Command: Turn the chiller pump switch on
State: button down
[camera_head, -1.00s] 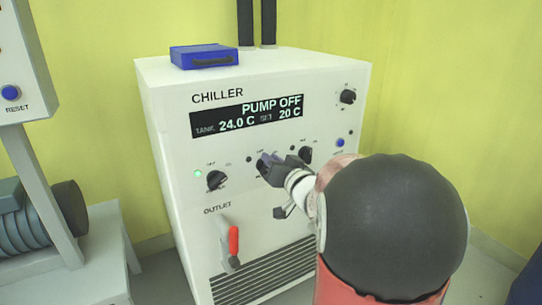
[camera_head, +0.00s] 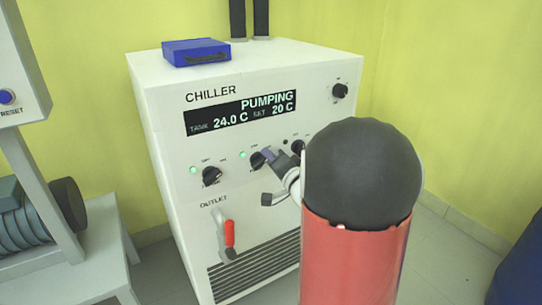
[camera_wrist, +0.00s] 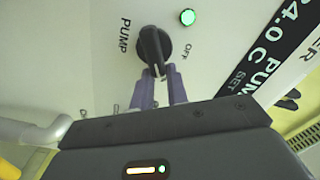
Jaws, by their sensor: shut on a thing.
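The chiller (camera_head: 165,150) is a white cabinet whose display (camera_head: 240,113) reads PUMPING, 24.0 C and SET 20 C. The pump switch (camera_head: 257,160) is a black rotary knob in the middle of the lower knob row; it also shows in the wrist view (camera_wrist: 152,45), beside the labels PUMP and OFF. A green lamp (camera_wrist: 188,17) beside it is lit. My gripper (camera_wrist: 160,75) has its purple fingers on either side of the knob's narrow grip and is shut on it. In the head view my gripper (camera_head: 268,154) partly hides the knob.
Another black knob (camera_head: 211,175) is to the left and one (camera_head: 298,147) to the right, close to my wrist. The red outlet handle (camera_head: 229,234) is below. A blue box (camera_head: 196,52) lies on top. A reset panel (camera_head: 12,65) stands at left.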

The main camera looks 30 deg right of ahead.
jog(key=shift+a+f, duration=0.35)
jog(key=shift+f, duration=0.05)
jog(key=c, duration=1.4)
grip_release()
jog(key=shift+a, duration=0.1)
jog(key=shift+r, duration=0.15)
jog(key=shift+d, duration=0.2)
jog(key=s, duration=0.7)
jog(key=shift+s+d, duration=0.1)
jog(key=shift+s, duration=0.3)
